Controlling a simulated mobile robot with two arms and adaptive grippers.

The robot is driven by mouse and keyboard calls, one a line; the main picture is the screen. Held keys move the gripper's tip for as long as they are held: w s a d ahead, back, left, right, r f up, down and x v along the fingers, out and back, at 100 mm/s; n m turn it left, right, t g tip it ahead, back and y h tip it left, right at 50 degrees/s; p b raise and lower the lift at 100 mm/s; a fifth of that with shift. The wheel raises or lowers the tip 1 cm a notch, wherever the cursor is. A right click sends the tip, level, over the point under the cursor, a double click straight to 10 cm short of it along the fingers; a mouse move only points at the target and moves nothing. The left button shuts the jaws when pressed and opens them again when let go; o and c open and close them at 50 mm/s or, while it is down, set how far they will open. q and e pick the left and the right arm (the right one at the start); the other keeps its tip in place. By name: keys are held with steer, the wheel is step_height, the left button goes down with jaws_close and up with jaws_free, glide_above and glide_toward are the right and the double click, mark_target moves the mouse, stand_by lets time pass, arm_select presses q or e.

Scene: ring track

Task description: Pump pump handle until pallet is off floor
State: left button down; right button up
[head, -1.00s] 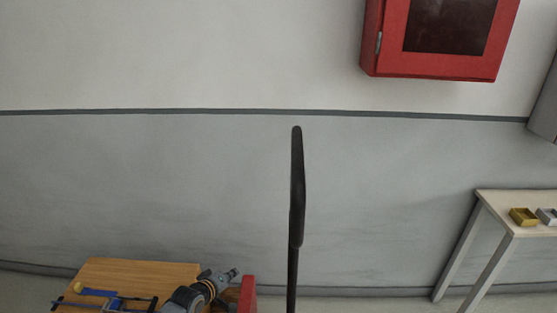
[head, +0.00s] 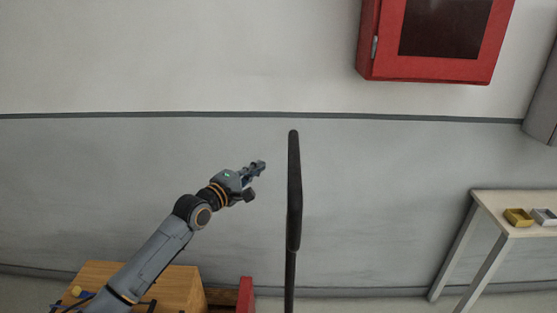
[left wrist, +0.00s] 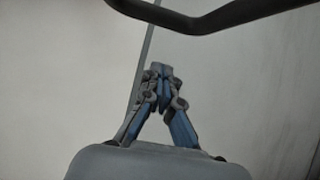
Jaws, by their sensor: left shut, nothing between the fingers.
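The black pump handle (head: 294,190) stands upright in the middle of the head view, seen nearly edge-on, with its thin shaft running down out of the frame. In the left wrist view a dark bent bar of the handle (left wrist: 190,20) crosses the top, beyond the fingertips. My left gripper (head: 262,164) is just left of the handle's upper part in the head view, apart from it in the picture. Its fingers (left wrist: 160,68) are closed together and empty. The pallet cannot be made out. My right gripper is not in view.
A wooden top (head: 185,283) with small tools lies at the lower left, beside a red upright piece (head: 245,294). A table (head: 490,204) with small yellow and grey trays stands at right. A red cabinet (head: 375,60) hangs on the wall. The wall behind the handle is bare.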

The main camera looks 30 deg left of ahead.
arm_select(q)
steer(key=w+d+p, duration=0.2)
steer(key=w+d, duration=0.1)
steer(key=w, duration=0.3)
steer(key=shift+w, duration=0.15)
steer(key=shift+d, duration=0.1)
